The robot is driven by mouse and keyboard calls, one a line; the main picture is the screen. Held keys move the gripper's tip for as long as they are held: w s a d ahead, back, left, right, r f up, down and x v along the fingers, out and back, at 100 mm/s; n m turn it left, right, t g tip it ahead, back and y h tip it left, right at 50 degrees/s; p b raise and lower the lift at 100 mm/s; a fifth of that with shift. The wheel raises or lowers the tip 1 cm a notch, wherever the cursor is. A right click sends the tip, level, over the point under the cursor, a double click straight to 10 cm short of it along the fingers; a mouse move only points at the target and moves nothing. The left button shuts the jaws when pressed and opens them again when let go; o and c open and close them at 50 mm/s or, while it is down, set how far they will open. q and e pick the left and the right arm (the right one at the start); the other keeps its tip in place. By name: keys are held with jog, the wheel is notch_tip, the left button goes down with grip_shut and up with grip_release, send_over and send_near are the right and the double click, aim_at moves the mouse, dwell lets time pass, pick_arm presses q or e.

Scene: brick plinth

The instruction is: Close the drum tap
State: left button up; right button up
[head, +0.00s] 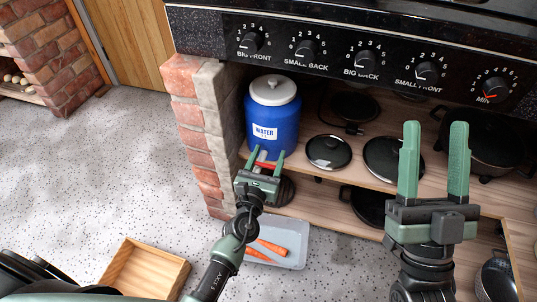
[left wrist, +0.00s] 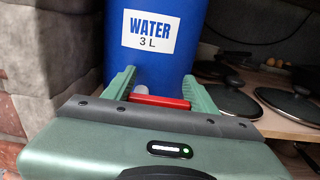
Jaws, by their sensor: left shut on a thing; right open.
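The blue drum (head: 283,120) with a white lid and a "WATER 3 L" label stands upright on the wooden shelf under the stove panel. It also fills the top middle of the left wrist view (left wrist: 185,60). The red tap handle (left wrist: 158,102) lies crosswise low at the drum's front, with a small pale part (left wrist: 140,90) behind it. My left gripper (head: 266,158) is in front of the drum, shut on the red handle, one finger at each end. The tap's spout is hidden. My right gripper (head: 435,128) is open and empty, to the right.
Black pan lids (head: 327,152) and pans (head: 487,135) stand on the shelf right of the drum. A brick pillar (head: 195,135) is close on its left. Below are a grey tray (head: 290,240) with carrots and an empty wooden box (head: 145,270). The floor at left is clear.

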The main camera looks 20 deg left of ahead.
aim_at(265, 166)
dwell(0.3)
pick_arm(q)
jog(key=o, duration=1.4)
jog(key=shift+c, duration=0.2)
jog(key=shift+s, duration=0.1)
jog(key=shift+s, duration=0.3)
jog(key=s+p, duration=0.1)
jog(key=s, duration=0.6)
jog(key=shift+a, duration=0.1)
pick_arm(e)
jog(key=w+f+g, duration=0.1)
jog(key=f, duration=0.1)
jog(key=w+f+g+h, duration=0.1)
jog(key=w+f+g, duration=0.1)
jog(key=shift+w+a+f, duration=0.15)
jog(key=shift+w, duration=0.05)
